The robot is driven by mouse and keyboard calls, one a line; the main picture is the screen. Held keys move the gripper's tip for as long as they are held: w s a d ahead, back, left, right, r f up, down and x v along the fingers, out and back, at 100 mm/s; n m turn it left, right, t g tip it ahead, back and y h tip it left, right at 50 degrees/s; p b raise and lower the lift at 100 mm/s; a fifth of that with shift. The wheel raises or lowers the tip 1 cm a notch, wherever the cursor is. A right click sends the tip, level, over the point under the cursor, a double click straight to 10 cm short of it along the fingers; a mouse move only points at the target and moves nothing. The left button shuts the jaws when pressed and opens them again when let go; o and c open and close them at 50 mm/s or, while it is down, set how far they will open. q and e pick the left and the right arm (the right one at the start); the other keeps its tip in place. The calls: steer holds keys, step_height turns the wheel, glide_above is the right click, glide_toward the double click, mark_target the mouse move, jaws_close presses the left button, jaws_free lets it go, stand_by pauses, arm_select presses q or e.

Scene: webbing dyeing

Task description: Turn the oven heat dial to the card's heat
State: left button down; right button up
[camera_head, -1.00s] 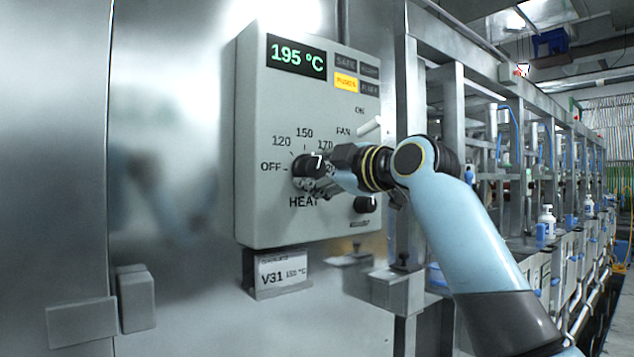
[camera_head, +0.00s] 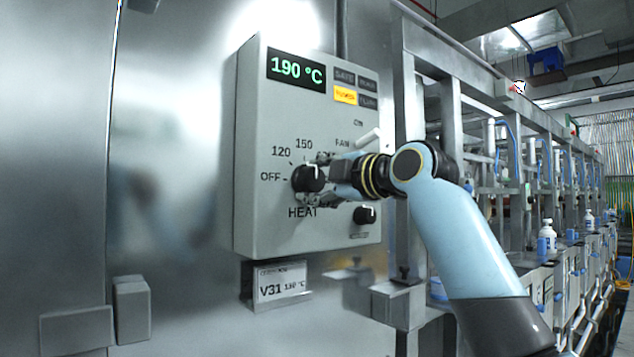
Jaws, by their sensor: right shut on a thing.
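The black heat dial (camera_head: 306,179) sits on the grey control box, above the word HEAT, with OFF, 120 and 150 marked around it. The marks on its right are partly hidden by my gripper. Its white pointer line points upward. My right gripper (camera_head: 322,181) reaches in from the right and is shut on the dial. The green display (camera_head: 296,69) reads 190 °C. The card (camera_head: 281,281) below the box reads V31 and a small heat figure, which looks like 130 °C but is hard to read. My left gripper is out of view.
A white-levered FAN switch (camera_head: 368,138) sits just above my right wrist. A second black knob (camera_head: 364,215) is below it. An amber lamp (camera_head: 345,95) is lit on the box. A metal frame with bottles runs off to the right.

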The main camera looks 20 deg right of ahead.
steer(key=shift+f, duration=0.1)
steer(key=o, duration=1.2)
steer(key=v, duration=1.2)
